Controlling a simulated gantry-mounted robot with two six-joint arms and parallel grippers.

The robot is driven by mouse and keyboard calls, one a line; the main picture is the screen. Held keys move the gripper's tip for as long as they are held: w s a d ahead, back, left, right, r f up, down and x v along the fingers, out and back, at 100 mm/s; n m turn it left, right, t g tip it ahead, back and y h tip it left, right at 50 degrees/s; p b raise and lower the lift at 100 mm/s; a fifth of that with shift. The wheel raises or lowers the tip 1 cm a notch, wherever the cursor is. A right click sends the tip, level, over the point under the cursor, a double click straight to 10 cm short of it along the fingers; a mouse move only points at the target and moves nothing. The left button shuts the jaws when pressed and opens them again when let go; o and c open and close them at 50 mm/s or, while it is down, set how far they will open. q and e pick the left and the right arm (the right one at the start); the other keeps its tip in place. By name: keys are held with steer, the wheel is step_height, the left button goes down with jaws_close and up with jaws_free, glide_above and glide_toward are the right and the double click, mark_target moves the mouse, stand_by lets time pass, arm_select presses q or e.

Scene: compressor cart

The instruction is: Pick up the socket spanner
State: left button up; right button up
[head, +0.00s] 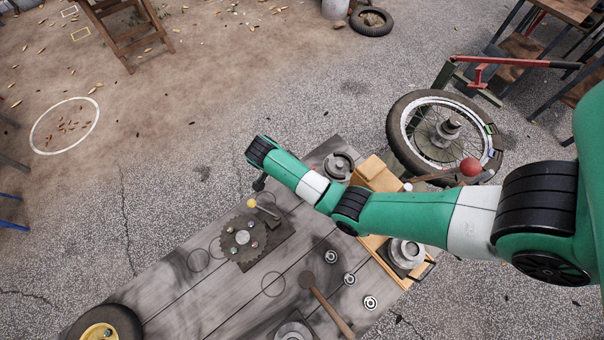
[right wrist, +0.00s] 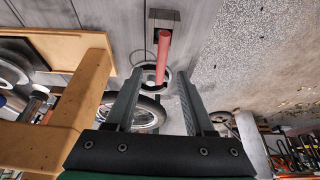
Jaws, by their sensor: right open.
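My right gripper (right wrist: 157,100) is open in the right wrist view, its two dark fingers apart. A red rod or handle (right wrist: 163,58) with a grey block (right wrist: 164,20) at its far end shows between and beyond the fingers. I cannot tell whether this is the socket spanner, and no other thing is clearly a socket spanner. Nothing is visibly held. In the head view my right arm reaches left across the table, and only a dark bit of the gripper (head: 259,184) shows past the wrist. My left gripper is not in view.
The grey plank table (head: 190,300) carries a toothed disc (head: 235,240), a yellow-knobbed lever (head: 252,203), a wooden-handled hammer (head: 328,308) and several metal rings. A wooden crate (head: 395,268) is partly under my arm; its frame (right wrist: 80,105) is close left of the fingers.

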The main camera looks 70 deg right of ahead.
steer(key=x, duration=0.3)
steer(key=shift+b, duration=0.3)
steer(key=b+x, duration=0.2)
steer(key=x, duration=0.2)
steer(key=shift+f, duration=0.2)
steer(key=shift+s+d+f, duration=0.1)
steer(key=shift+d+f, duration=0.15)
steer(key=shift+f, duration=0.15)
jaws_close()
steer(key=shift+r, duration=0.1)
stand_by(0.5)
